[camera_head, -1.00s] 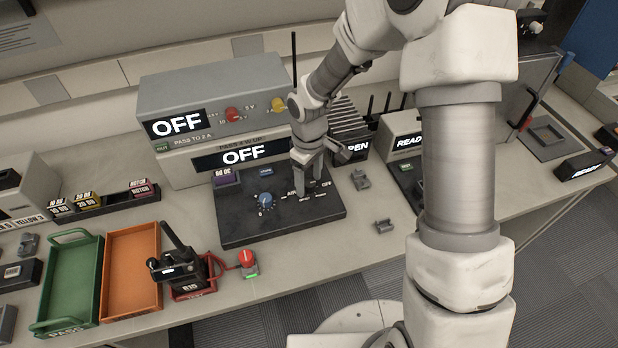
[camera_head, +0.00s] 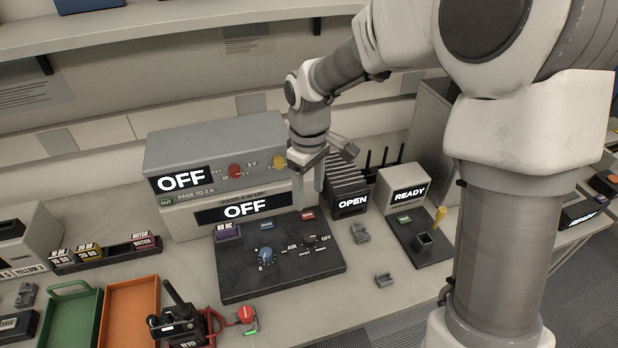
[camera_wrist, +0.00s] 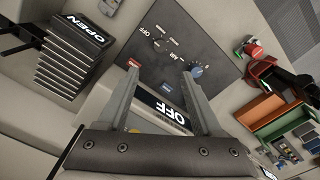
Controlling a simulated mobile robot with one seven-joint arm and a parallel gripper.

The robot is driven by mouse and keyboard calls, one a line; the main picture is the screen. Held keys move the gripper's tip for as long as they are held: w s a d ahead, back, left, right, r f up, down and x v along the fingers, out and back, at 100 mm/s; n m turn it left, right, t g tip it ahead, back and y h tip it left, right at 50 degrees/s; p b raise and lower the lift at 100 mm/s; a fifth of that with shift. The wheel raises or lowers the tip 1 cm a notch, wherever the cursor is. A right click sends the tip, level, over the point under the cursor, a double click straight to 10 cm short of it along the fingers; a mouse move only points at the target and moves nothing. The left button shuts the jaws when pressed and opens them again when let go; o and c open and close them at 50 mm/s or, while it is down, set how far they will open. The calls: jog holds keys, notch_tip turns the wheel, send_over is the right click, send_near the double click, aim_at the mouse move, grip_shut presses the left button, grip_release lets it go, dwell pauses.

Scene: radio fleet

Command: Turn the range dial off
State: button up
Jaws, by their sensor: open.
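The dark panel (camera_head: 288,277) lies on the bench and bears a blue knob (camera_head: 266,254) and a small black dial (camera_head: 309,241). The black dial has AIR printed to its left and OFF to its right. It also shows in the wrist view (camera_wrist: 157,43), between the OFF and AIR labels. I cannot tell for sure where its pointer stands. My gripper (camera_head: 309,196) is open and empty above the panel's back edge, apart from the dial. Its two fingers also show in the wrist view (camera_wrist: 160,70).
Behind the panel stands a grey stacked unit (camera_head: 216,150) with two OFF displays. A black finned rack marked OPEN (camera_head: 351,203) and a READY station (camera_head: 408,192) stand to the right. A handheld radio (camera_head: 178,322) and a red-topped button (camera_head: 246,315) are at the front left.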

notch_tip(320, 180, up, 2)
jog(key=shift+r, duration=0.1)
dwell(0.5)
jog(key=s+d+r+m+t, duration=0.2)
jog(key=s+d+r+m, duration=0.3)
jog(key=s, duration=0.4)
jog(key=s+d+r+m+t, duration=0.3)
jog(key=s+d+r+m, duration=0.2)
jog(key=s, duration=0.5)
jog(key=shift+s+d+r+t, duration=0.15)
jog(key=shift+d+r+t, duration=0.15)
jog(key=shift+d+r, duration=1.05)
